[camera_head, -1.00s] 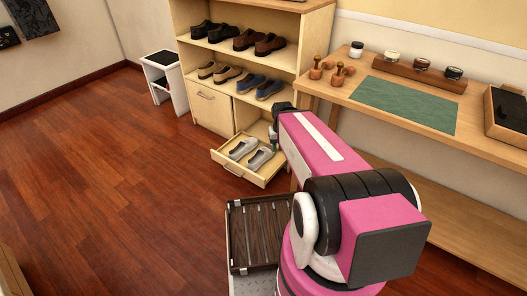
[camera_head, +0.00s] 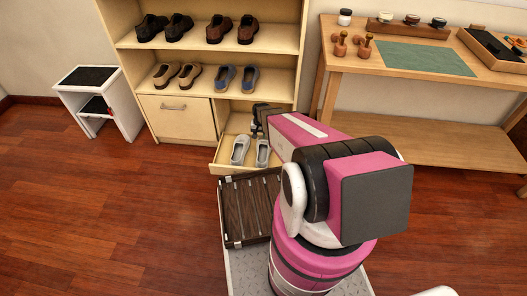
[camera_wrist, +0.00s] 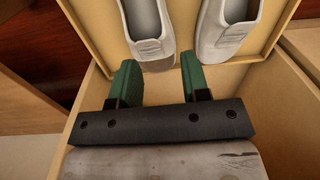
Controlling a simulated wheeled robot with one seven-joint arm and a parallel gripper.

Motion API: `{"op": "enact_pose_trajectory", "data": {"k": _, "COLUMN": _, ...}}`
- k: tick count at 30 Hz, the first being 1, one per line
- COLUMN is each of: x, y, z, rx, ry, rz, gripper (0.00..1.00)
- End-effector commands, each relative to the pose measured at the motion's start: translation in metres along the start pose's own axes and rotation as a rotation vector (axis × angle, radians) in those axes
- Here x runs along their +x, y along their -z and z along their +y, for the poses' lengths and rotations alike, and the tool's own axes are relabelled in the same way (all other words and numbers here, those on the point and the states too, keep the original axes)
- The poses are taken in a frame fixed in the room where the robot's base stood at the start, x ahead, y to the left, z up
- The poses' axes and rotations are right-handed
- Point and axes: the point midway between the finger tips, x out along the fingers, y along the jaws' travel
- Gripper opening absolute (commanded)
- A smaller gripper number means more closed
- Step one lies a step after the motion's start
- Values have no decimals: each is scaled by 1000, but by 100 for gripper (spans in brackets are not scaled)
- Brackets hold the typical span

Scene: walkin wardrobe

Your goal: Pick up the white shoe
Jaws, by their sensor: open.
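A pair of pale grey-white shoes lies in an open wooden drawer (camera_head: 222,169) at the bottom of the shelf unit: a left white shoe (camera_head: 240,150) and a right white shoe (camera_head: 262,153). In the wrist view, the left shoe (camera_wrist: 148,25) and right shoe (camera_wrist: 228,25) show at the top, cut off by the frame edge. My gripper (camera_wrist: 160,72) is open and empty, its two green fingers apart and pointing toward the shoes. The fingertips appear just short of the shoes. In the head view my arm hides most of the gripper and the drawer's right side.
The shelf unit (camera_head: 210,59) holds several dark, tan and blue shoes above the drawer. A closed cabinet door (camera_head: 178,121) is left of the drawer. A workbench (camera_head: 390,67) with a green mat (camera_head: 425,58) stands right. A white stool (camera_head: 88,92) stands left. Floor at left is clear.

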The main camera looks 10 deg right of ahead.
Motion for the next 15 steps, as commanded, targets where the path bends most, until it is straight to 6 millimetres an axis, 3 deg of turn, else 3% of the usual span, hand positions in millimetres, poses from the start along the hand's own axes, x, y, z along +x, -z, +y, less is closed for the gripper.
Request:
{"op": "enact_pose_trajectory", "data": {"k": 1, "x": 18, "y": 10, "z": -2, "rx": 12, "ry": 1, "rz": -1, "gripper": 42}}
{"op": "enact_pose_trajectory", "data": {"k": 3, "x": 28, "y": 13, "z": -2, "rx": 23, "ry": 3, "rz": 0, "gripper": 42}}
{"op": "enact_pose_trajectory", "data": {"k": 15, "x": 78, "y": 13, "z": -3, "rx": 27, "ry": 3, "rz": -1, "gripper": 42}}
